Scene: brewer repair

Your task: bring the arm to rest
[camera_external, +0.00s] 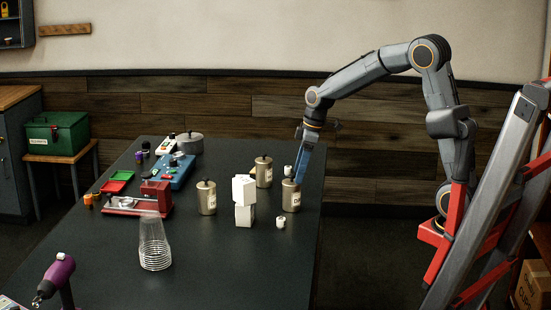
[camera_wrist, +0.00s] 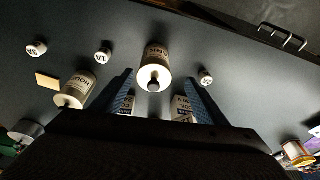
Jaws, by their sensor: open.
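My gripper (camera_external: 303,165) hangs from the grey arm over the right edge of the dark table (camera_external: 225,265), pointing down. In the external view its blue fingers are beside a metal canister (camera_external: 291,197) with a dark knob; whether they touch it I cannot tell. In the wrist view the two blue fingers of my gripper (camera_wrist: 158,95) stand wide apart, and a labelled canister (camera_wrist: 154,65) shows between and beyond them. Nothing is held between the fingers.
Two more canisters (camera_external: 206,198) (camera_external: 264,172), stacked white boxes (camera_external: 244,190) and small white pieces (camera_external: 280,222) stand close by. Clear stacked cups (camera_external: 154,247), a red device (camera_external: 142,198) and a blue box (camera_external: 176,170) are further left. The front right tabletop is clear.

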